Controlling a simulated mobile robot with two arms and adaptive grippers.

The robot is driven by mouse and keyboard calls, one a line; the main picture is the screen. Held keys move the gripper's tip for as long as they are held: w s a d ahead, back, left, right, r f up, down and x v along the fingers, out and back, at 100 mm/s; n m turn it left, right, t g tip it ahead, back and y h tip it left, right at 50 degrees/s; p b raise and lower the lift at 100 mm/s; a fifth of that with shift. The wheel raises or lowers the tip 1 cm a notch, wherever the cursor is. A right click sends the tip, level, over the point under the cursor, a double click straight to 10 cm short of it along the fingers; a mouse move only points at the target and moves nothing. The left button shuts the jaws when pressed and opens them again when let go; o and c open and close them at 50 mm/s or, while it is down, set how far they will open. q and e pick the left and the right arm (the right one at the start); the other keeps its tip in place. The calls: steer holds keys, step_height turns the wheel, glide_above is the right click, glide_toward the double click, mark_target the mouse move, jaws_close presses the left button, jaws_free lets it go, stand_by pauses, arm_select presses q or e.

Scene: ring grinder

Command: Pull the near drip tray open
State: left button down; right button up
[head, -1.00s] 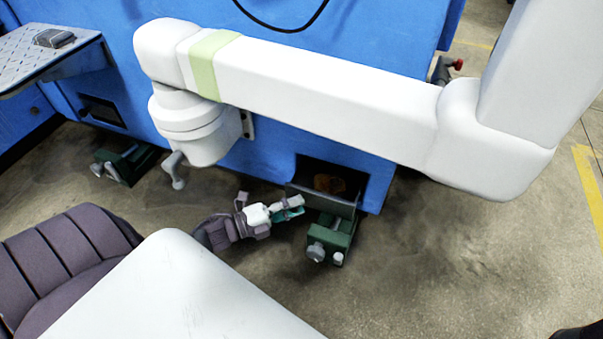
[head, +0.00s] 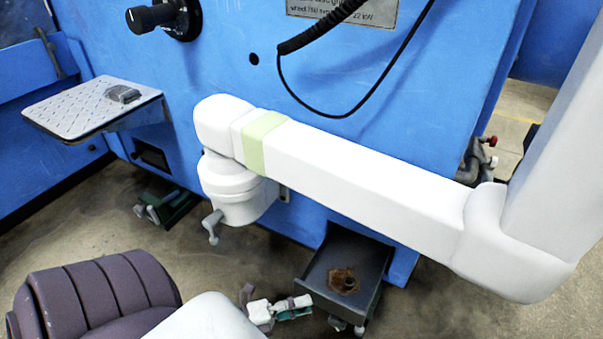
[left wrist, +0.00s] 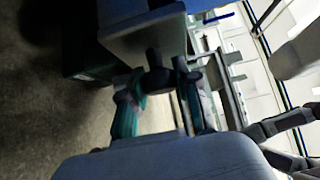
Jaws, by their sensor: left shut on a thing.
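The near drip tray (head: 318,283) is a dark grey drawer low on the blue machine. It stands well out of its opening, with a rusty brown patch or lump inside. My left gripper (head: 294,307) is at the tray's front, at the bottom of the head view. In the left wrist view my left gripper (left wrist: 158,108) has its teal-sided fingers shut around a dark handle (left wrist: 156,80) on the tray front (left wrist: 145,42). The fingertips are partly in shadow.
The blue machine wall (head: 330,85) fills the back. A perforated shelf (head: 85,105) juts out at the left. A green machine foot (head: 175,208) stands on the floor at the left. Bare concrete floor (head: 225,260) lies in front.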

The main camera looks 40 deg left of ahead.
arm_select(q)
steer(key=c, duration=0.8)
jaws_free()
steer(key=v, duration=1.2)
steer(key=shift+a, duration=0.1)
